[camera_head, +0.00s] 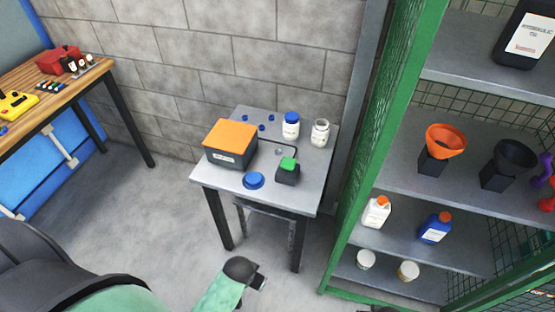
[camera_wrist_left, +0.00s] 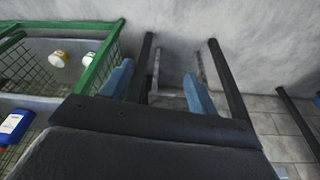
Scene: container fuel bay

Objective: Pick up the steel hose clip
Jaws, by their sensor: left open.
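On the small grey table (camera_head: 222,183), a tiny grey, shiny round piece (camera_head: 278,151) lies between the orange-lidded box and the green-capped black item. It may be the steel hose clip, but it is too small to tell. My left gripper (camera_head: 259,281) is low in front of the table, below its top and apart from everything on it. In the left wrist view its two blue fingers (camera_wrist_left: 158,78) are spread with nothing between them, and dark table legs show beyond. My right gripper cannot be made out.
The table also holds an orange-lidded box (camera_head: 231,142), a blue disc (camera_head: 253,181), a green-capped black item (camera_head: 287,172), two white jars (camera_head: 290,128) and small blue pieces. A green-framed shelf (camera_head: 352,215) stands close on the right, a wooden bench (camera_head: 57,81) at left.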

